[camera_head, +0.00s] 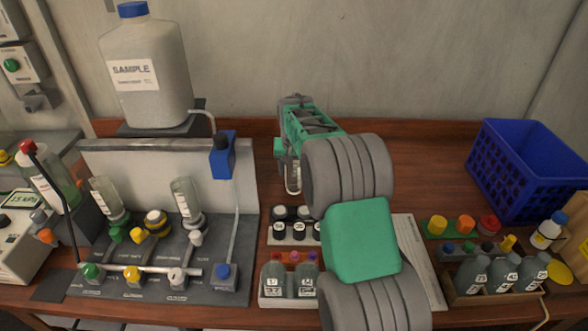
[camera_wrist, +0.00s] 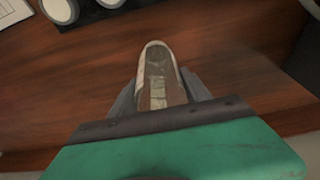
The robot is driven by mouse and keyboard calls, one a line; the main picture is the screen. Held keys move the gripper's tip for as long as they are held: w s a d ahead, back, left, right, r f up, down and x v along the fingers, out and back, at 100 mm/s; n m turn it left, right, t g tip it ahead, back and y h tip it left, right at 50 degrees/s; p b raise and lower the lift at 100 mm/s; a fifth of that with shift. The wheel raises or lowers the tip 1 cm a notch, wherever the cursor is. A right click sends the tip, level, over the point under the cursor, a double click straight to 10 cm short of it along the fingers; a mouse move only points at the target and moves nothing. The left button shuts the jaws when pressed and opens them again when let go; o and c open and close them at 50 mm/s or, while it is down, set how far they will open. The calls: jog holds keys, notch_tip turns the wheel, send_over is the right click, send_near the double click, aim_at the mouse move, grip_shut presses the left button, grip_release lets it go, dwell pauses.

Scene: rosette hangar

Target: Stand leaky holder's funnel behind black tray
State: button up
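My gripper (camera_head: 293,180) points down over bare wood near the back of the bench. In the wrist view its fingers (camera_wrist: 158,98) are closed around a clear glass funnel (camera_wrist: 157,65). Its lower end is not clearly seen. On the filter stand at left, a left holder (camera_head: 117,234) and a right holder (camera_head: 193,222) carry glass funnels (camera_head: 105,195) (camera_head: 185,197). The middle holder (camera_head: 156,222), with a yellow and black ring, has no funnel. A tray with several black-capped bottles (camera_head: 280,238) stands in front of my gripper; I cannot tell whether it is the black tray.
A large sample jug (camera_head: 145,70) stands on the stand's back. A blue pump-like block (camera_head: 223,155) is left of my gripper. A blue crate (camera_head: 525,170), coloured caps and a bottle rack (camera_head: 490,290) are at right.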

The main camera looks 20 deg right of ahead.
jog(key=o, duration=0.3)
jog(key=v, duration=1.2)
jog(key=shift+r+b, duration=0.25)
jog(key=shift+b, duration=0.05)
